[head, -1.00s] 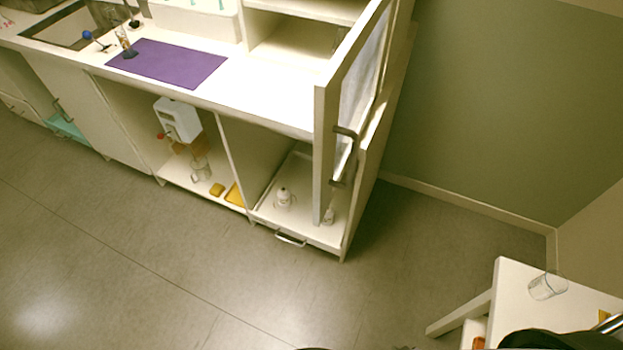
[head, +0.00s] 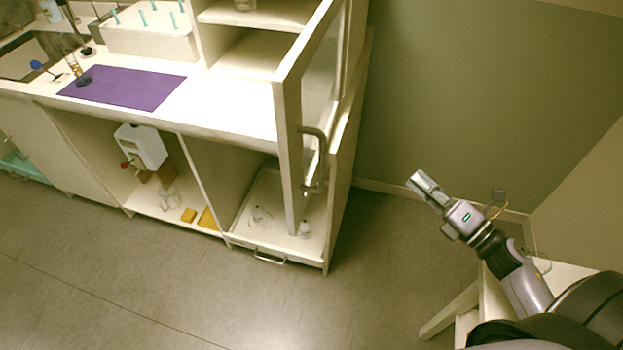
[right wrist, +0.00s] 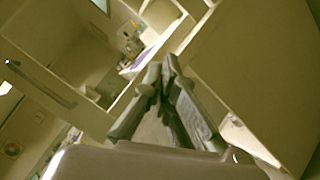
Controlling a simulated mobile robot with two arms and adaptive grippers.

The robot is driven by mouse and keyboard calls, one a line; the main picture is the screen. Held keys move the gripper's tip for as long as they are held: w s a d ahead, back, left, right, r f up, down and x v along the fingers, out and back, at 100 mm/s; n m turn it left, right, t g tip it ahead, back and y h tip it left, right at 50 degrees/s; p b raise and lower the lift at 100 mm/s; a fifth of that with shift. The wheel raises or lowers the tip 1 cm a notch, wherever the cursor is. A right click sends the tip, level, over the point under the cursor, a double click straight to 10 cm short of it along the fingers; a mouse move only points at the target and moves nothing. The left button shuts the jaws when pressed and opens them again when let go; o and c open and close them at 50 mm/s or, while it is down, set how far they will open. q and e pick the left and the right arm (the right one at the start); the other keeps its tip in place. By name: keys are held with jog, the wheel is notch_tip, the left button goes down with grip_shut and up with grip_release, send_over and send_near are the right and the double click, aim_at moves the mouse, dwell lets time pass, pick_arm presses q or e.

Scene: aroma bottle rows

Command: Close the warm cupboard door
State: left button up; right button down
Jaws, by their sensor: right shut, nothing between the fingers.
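The warm cupboard door (head: 290,160) stands open at the right end of the counter in the head view, its edge towards me. It has a pale frame, a clear pane and a grey bar handle (head: 320,150). The cupboard's shelf space (head: 245,52) shows to its left. My right gripper (head: 418,182) is shut and empty, apart from the door and to its right, in front of the green wall. Its closed fingers show in the right wrist view (right wrist: 170,66). My left gripper is not in view.
A white counter holds a purple mat (head: 122,90) and a white rack (head: 150,38). A white side table (head: 470,300) stands at right, partly behind my arm. Floor before the counter is clear.

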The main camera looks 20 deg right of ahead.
jog(key=s+a+r+n+g+y, duration=0.4)
jog(key=a+r+n+y, duration=0.25)
jog(key=r+n, duration=0.4)
jog(key=n+g+y+b, duration=0.1)
jog(key=n+g, duration=0.3)
jog(key=n, duration=0.5)
send_near(294, 172)
jog(key=shift+m, duration=0.25)
jog(key=p+x, duration=0.6)
jog(key=shift+w+a, duration=0.15)
jog(key=shift+a, duration=0.05)
jog(key=shift+w+a+f, duration=0.15)
jog(key=shift+w+a, duration=0.05)
jog(key=shift+a, duration=0.1)
